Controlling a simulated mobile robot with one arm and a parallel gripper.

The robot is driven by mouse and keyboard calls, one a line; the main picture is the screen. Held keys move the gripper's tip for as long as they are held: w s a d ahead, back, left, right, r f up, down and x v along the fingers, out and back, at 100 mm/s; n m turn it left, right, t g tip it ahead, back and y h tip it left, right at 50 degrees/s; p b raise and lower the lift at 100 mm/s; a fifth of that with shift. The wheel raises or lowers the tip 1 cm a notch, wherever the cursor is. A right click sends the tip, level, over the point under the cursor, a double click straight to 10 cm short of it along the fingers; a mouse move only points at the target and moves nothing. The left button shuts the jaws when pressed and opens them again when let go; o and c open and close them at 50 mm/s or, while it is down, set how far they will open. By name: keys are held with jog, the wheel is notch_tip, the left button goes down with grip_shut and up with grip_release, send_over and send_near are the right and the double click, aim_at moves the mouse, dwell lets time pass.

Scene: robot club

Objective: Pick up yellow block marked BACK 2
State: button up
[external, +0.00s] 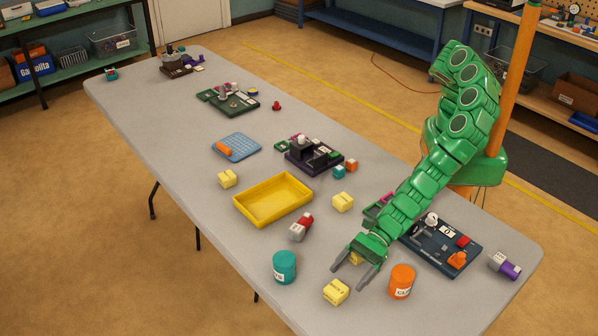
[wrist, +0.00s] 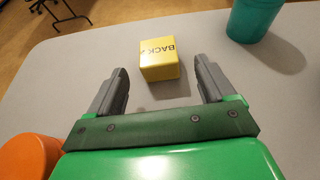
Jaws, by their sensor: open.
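A yellow block marked BACK (wrist: 160,61) is just ahead of and between my fingertips in the wrist view; the character after BACK is too small to read surely. In the external view this block (external: 336,291) sits on the grey table near its front edge. My gripper (external: 347,276) is open and empty, low over the table, its fingers pointing toward the block.
A teal cylinder (external: 285,267) stands left of the block and an orange cylinder (external: 402,281) to its right. A red and grey piece (external: 301,228) and an empty yellow tray (external: 249,212) lie farther back. A dark board with parts (external: 418,251) is at right.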

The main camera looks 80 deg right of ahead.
aim_at(330, 298)
jog(key=shift+x, duration=2)
jog(key=shift+w+a+f, duration=0.1)
jog(key=shift+w+a, duration=0.3)
jog(key=shift+a, duration=0.15)
jog(key=shift+w+a+f, duration=0.1)
jog(key=shift+w+a, duration=0.25)
jog(key=shift+a, duration=0.25)
jog(key=shift+w+a+f, duration=0.15)
jog(key=shift+w+a, duration=0.2)
jog(key=shift+w, duration=0.05)
jog(key=shift+c, duration=0.3)
jog(key=c, duration=1)
